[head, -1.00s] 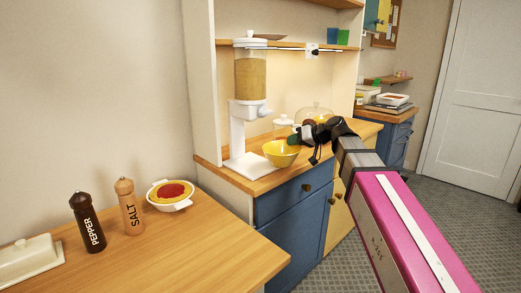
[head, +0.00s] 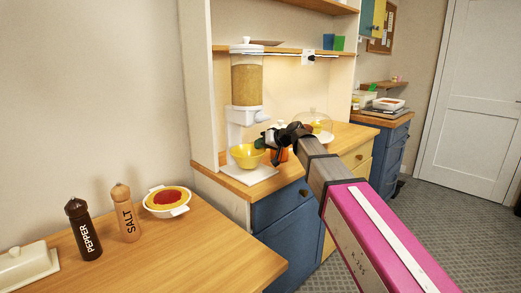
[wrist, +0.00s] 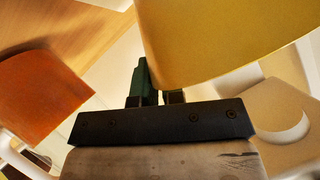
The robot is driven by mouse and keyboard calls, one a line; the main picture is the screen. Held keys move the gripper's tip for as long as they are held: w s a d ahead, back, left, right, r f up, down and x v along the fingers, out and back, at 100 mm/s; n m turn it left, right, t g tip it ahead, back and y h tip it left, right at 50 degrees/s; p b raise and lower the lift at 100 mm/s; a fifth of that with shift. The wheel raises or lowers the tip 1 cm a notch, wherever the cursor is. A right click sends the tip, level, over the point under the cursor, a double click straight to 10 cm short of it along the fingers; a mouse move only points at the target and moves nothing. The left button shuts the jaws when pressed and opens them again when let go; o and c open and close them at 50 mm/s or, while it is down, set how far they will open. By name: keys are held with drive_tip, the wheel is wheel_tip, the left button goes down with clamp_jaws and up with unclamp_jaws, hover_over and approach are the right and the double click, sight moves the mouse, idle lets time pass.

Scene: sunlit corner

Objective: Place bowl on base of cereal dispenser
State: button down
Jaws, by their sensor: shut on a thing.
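The yellow bowl (head: 246,157) is upright over the white base (head: 249,177) of the cereal dispenser (head: 247,80), below its spout. I cannot tell whether the bowl touches the base. My gripper (head: 263,144) comes in from the right and is shut on the bowl's rim. In the wrist view the bowl (wrist: 225,35) fills the upper right, and my gripper's fingertips (wrist: 153,88) are at its edge, partly hidden by it.
An orange object (wrist: 40,95) lies close beside my gripper. A glass dome (head: 316,120) stands farther right on the counter. The shelf above bears a plate (head: 266,43). A salt mill (head: 125,212), pepper mill (head: 83,228) and white dish (head: 168,201) stand on the front table.

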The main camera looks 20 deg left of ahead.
drive_tip(key=shift+f, duration=0.8)
drive_tip(key=c, duration=1.2)
unclamp_jaws()
drive_tip(key=v, duration=1.2)
drive_tip(key=d+f+m+h, duration=0.2)
drive_tip(key=d+f+h, duration=0.1)
drive_tip(key=d+f, duration=0.85)
drive_tip(key=d+f+m+h, duration=0.35)
drive_tip(key=d+f, duration=0.45)
drive_tip(key=f, duration=0.6)
drive_tip(key=s+d+f+m+g+h, duration=0.1)
drive_tip(key=s+d+f+h, duration=0.1)
drive_tip(key=s+d+f, duration=0.2)
drive_tip(key=s+d+f+m+g+h, duration=0.1)
drive_tip(key=s+d+f+h, duration=0.1)
drive_tip(key=s+d+f, duration=0.2)
drive_tip(key=s+d+f+m+g+h, duration=0.1)
drive_tip(key=s+d+f, duration=0.3)
drive_tip(key=d+f, duration=0.4)
drive_tip(key=shift+s+d+f+h, duration=0.1)
drive_tip(key=shift+d+f+h, duration=0.1)
drive_tip(key=shift+d, duration=0.6)
drive_tip(key=shift+s+d+f+h, duration=0.1)
drive_tip(key=shift+d+h, duration=0.05)
drive_tip(key=shift+d, duration=0.65)
drive_tip(key=shift+d+f+h, duration=0.1)
drive_tip(key=shift+d+h, duration=0.1)
drive_tip(key=shift+d, duration=0.6)
